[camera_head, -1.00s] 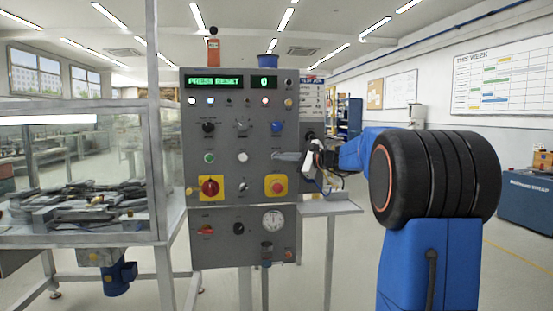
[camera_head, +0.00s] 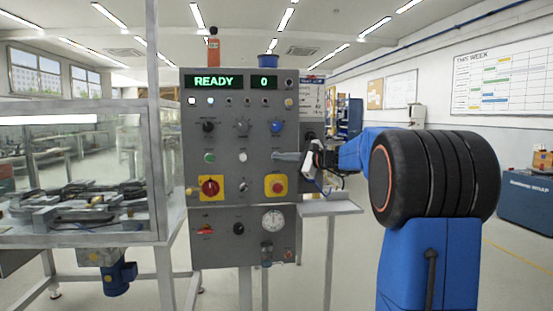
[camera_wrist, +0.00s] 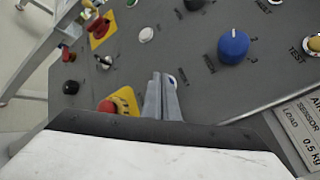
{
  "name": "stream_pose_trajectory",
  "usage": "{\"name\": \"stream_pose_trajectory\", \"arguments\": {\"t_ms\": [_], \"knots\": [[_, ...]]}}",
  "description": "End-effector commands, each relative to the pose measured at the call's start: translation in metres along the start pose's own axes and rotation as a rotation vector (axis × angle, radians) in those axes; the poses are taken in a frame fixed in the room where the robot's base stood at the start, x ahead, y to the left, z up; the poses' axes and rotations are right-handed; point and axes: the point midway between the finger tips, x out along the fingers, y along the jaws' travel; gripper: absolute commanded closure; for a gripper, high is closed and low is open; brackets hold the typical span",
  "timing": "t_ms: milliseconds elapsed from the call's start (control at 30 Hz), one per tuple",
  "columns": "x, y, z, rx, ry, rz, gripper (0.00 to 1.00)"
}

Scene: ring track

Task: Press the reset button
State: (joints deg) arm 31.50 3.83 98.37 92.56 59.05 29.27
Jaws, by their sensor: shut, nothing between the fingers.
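The grey control panel (camera_head: 225,180) stands upright in front of me. Its green display (camera_head: 216,82) reads "READY", and the small display beside it reads 0. My gripper (camera_head: 277,156) is shut and empty, with its fingertips at the panel face below the blue knob (camera_head: 277,126). In the wrist view the shut fingers (camera_wrist: 164,80) reach a small button with a blue and white edge (camera_wrist: 173,81), taken to be the reset button. The fingers mostly hide it, and its label cannot be read. Whether they still touch it cannot be told.
A red emergency stop on a yellow plate (camera_head: 276,185) sits just below my gripper. A white button (camera_head: 242,157) and a green button (camera_head: 209,157) are to its left. A small shelf (camera_head: 328,208) juts out at lower right.

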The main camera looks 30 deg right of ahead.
Motion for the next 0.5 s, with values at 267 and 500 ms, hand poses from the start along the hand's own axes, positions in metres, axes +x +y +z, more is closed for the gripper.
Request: {"name": "stream_pose_trajectory", "arguments": {"t_ms": [267, 500], "knots": [[-0.0087, 0.0061, 0.0064, -0.001, 0.000, 0.000, 1.00], [-0.0091, 0.0067, 0.0064, 0.000, 0.000, 0.000, 1.00]]}}
